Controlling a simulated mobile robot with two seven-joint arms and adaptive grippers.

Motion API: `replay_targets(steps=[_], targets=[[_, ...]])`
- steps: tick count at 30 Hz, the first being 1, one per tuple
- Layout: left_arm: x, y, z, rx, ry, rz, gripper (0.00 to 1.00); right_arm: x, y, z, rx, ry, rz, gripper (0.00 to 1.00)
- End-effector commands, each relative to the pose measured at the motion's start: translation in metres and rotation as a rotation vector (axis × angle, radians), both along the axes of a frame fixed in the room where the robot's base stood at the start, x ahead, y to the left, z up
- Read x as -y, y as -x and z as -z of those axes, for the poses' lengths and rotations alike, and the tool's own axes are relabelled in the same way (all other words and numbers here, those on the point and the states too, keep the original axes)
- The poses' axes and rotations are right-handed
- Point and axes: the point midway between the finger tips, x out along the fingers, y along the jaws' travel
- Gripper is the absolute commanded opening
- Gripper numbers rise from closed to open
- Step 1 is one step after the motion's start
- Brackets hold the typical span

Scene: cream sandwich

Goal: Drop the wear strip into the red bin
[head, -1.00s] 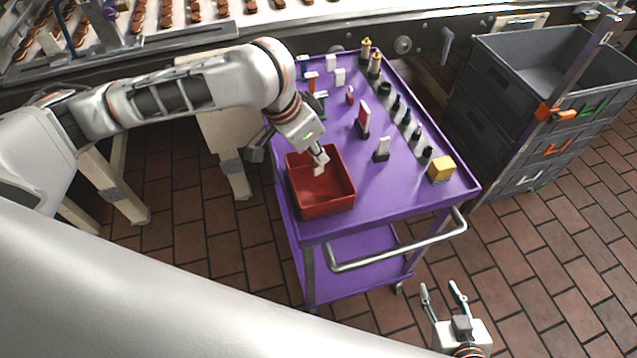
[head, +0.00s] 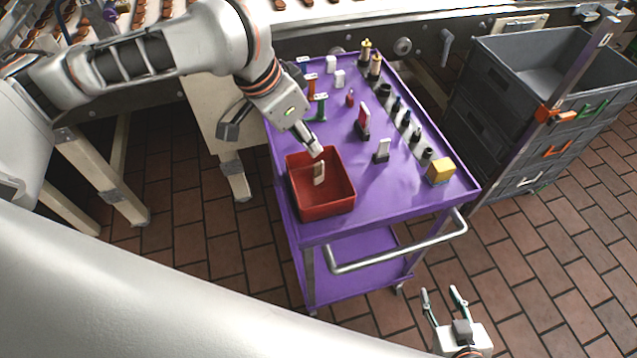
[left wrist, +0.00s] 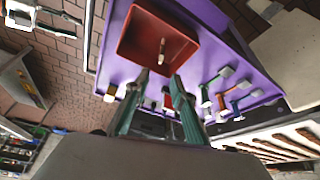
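The red bin (head: 337,206) stands on the near left corner of the purple cart top (head: 400,215); it also shows in the left wrist view (left wrist: 190,30). The pale wear strip (head: 319,173) is within the bin's walls, and it shows in the left wrist view (left wrist: 162,48) too. I cannot tell if it rests on the floor or is still dropping. My left gripper (head: 316,150) is above the bin's far edge. My right gripper (head: 442,291) is open and empty beside the cart, at the bottom right.
Several small tools and holders stand on the cart, with a yellow block (head: 441,171) at its right corner. Grey crates (head: 510,100) are stacked at the right. A conveyor (head: 300,35) runs along the back. The cart's handle (head: 400,250) sticks out at the front.

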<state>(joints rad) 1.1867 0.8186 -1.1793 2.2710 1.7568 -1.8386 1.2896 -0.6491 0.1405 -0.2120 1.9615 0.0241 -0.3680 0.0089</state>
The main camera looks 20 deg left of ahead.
Motion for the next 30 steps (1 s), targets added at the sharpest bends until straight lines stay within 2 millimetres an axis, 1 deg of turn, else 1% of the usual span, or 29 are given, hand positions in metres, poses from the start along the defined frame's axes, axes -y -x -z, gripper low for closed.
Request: replay_targets(steps=[1, 3, 9, 14, 30], targets=[[-0.003, 0.001, -0.010, 0.006, -0.001, -0.001, 0.24, 0.000, 0.000, 0.000, 0.001, 0.000, 0.000, 0.40], [-0.005, 0.005, -0.020, 0.005, -0.002, 0.000, 0.24, 0.000, 0.000, 0.000, 0.001, -0.001, 0.000, 0.40], [-0.010, 0.012, -0.038, 0.002, -0.001, -0.001, 0.24, 0.000, 0.000, 0.000, 0.001, -0.001, 0.000, 0.40], [-0.011, 0.014, -0.042, 0.001, -0.001, 0.000, 0.24, -0.001, 0.000, 0.000, 0.001, -0.001, 0.000, 0.40], [-0.011, 0.014, -0.042, 0.000, 0.000, 0.000, 0.24, -0.001, -0.002, -0.001, 0.003, -0.003, 0.001, 0.40]])
